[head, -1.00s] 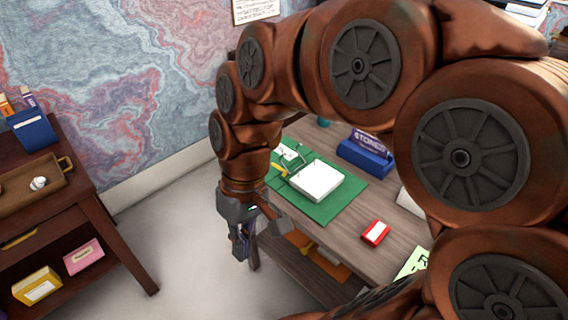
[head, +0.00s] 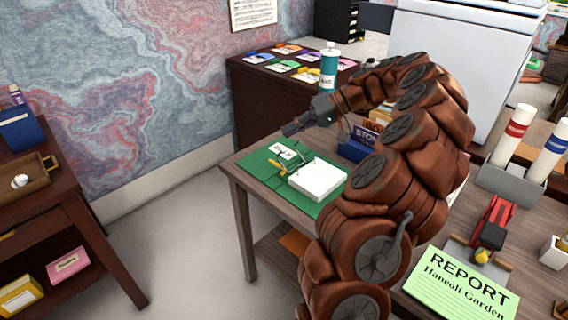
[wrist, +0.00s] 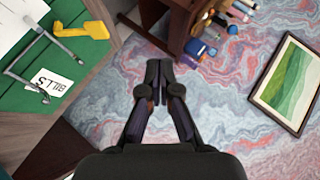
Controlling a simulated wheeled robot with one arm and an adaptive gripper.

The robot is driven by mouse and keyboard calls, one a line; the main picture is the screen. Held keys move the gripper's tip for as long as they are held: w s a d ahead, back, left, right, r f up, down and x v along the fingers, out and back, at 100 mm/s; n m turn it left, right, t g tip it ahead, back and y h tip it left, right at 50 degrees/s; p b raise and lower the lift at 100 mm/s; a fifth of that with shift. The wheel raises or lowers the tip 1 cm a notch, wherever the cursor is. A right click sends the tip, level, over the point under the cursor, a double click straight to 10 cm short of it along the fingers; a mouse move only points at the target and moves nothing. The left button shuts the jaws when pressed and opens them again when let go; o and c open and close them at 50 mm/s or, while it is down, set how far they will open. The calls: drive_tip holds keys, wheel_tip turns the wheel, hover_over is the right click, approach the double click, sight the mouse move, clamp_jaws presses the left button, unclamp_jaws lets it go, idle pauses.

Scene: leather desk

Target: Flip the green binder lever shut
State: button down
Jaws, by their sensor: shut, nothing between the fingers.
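The green binder (head: 256,172) lies open on the desk, with a white paper block (head: 318,179) on its right part. Its metal rings and yellow lever (head: 277,167) stand left of the paper. In the wrist view, the yellow lever (wrist: 82,29), the rings (wrist: 30,66) and a "BILLS" label (wrist: 49,80) show at the upper left. My gripper (head: 288,130) is shut and empty, raised beyond the binder's far side in the head view. In the wrist view its fingertips (wrist: 158,70) are right of the lever and apart from it.
A blue box (head: 356,150) stands behind the paper. A teal bottle (head: 328,72) stands on the dark cabinet (head: 262,100) behind. A red stapler-like object (head: 494,222) and a green report (head: 462,285) lie to the right. Floor (head: 190,240) is clear left of the desk.

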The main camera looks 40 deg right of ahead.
sight(279, 166)
drive_tip(key=s+d+f+m+t, duration=0.1)
drive_tip(key=d+f, duration=0.3)
drive_tip(key=d, duration=0.5)
drive_tip(key=shift+s+d+t+h+b, duration=0.35)
drive_tip(key=shift+s+t+h+b, duration=0.1)
drive_tip(key=shift+s+t, duration=0.25)
drive_tip(key=shift+s+a+f+p+x, duration=0.25)
drive_tip(key=shift+s+x, duration=0.15)
drive_tip(key=shift+x, duration=1.75)
drive_tip(key=shift+s+a+f+p+x, duration=0.2)
drive_tip(key=shift+s+x, duration=0.15)
drive_tip(key=shift+x, duration=1.8)
drive_tip(key=shift+s+a+f+p+x, duration=0.25)
drive_tip(key=shift+s+x, duration=0.15)
drive_tip(key=shift+x, duration=1.7)
drive_tip(key=shift+a+b, duration=0.15)
drive_tip(key=shift+b, duration=0.15)
